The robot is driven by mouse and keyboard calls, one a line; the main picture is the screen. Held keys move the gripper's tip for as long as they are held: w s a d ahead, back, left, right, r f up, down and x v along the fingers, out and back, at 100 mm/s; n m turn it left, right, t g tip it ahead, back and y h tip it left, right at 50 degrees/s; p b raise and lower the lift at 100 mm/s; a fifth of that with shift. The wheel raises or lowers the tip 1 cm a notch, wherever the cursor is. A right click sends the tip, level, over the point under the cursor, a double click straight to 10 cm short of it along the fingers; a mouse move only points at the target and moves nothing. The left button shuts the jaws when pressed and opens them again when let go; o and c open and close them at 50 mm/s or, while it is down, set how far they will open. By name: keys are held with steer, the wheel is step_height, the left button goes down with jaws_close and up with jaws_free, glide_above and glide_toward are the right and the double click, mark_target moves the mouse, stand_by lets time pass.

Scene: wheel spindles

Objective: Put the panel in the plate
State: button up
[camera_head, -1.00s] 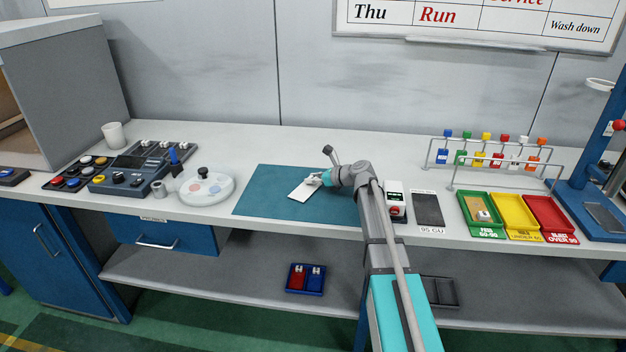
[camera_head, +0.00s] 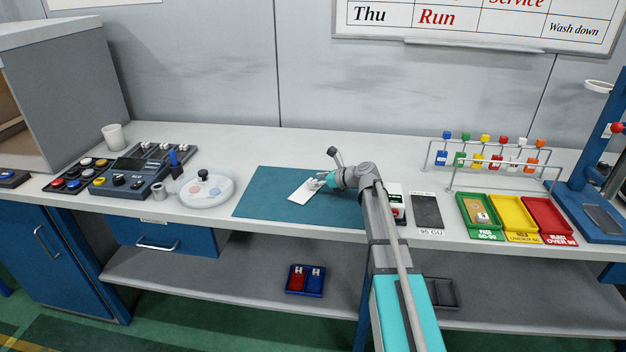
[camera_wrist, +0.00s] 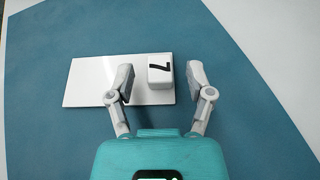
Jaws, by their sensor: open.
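The panel (camera_head: 304,194) is a flat white rectangle lying on the teal mat. In the wrist view the panel (camera_wrist: 92,82) carries a white block (camera_wrist: 160,66) marked with a black 7 at its right end. My gripper (camera_head: 319,181) is low over that end of the panel. In the wrist view my gripper (camera_wrist: 161,82) is open, with one finger on each side of the block and a visible gap on the right. The round, pale plate (camera_head: 219,192) stands left of the mat, with pink and blue spots and a black knob at its back.
The teal mat (camera_head: 262,207) is bare left of the panel. A control console (camera_head: 125,182) and a white cup (camera_head: 114,136) stand at left. A dark slab (camera_head: 427,210), green, yellow (camera_head: 513,216) and red trays, and a rack of coloured tags are at right.

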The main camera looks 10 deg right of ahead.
steer(key=p+v, duration=0.3)
steer(key=v, duration=0.7)
steer(key=shift+s+d+r+p, duration=0.1)
steer(key=shift+s+p, duration=0.05)
steer(key=shift+p, duration=0.15)
